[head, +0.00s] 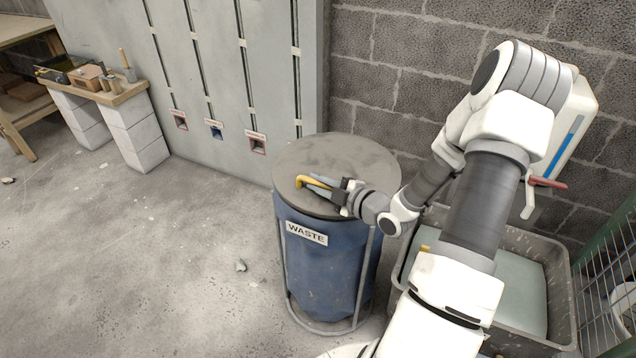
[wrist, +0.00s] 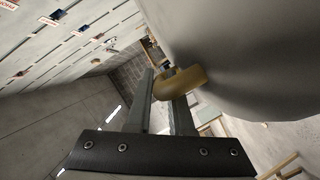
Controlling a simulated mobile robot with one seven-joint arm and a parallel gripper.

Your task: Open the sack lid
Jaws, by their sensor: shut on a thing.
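The waste sack (head: 322,262) is blue, hangs in a grey metal stand and carries a white WASTE label. Its round grey lid (head: 345,152) lies flat over the top of the sack. A yellow handle (head: 313,182) sits near the lid's front left edge. My gripper (head: 322,184) reaches in from the right, low over the lid, and is shut on the handle. In the wrist view the curved handle (wrist: 182,83) lies between my two fingers, with the underside or face of the lid (wrist: 245,55) close beside it at the upper right.
A grey bin (head: 550,262) with a pale sheet inside stands right of the sack, partly behind my arm. A grey panel with slots (head: 225,90) and a block wall (head: 415,60) stand behind. A bench with tools (head: 115,92) is at the far left. The floor at left is mostly clear.

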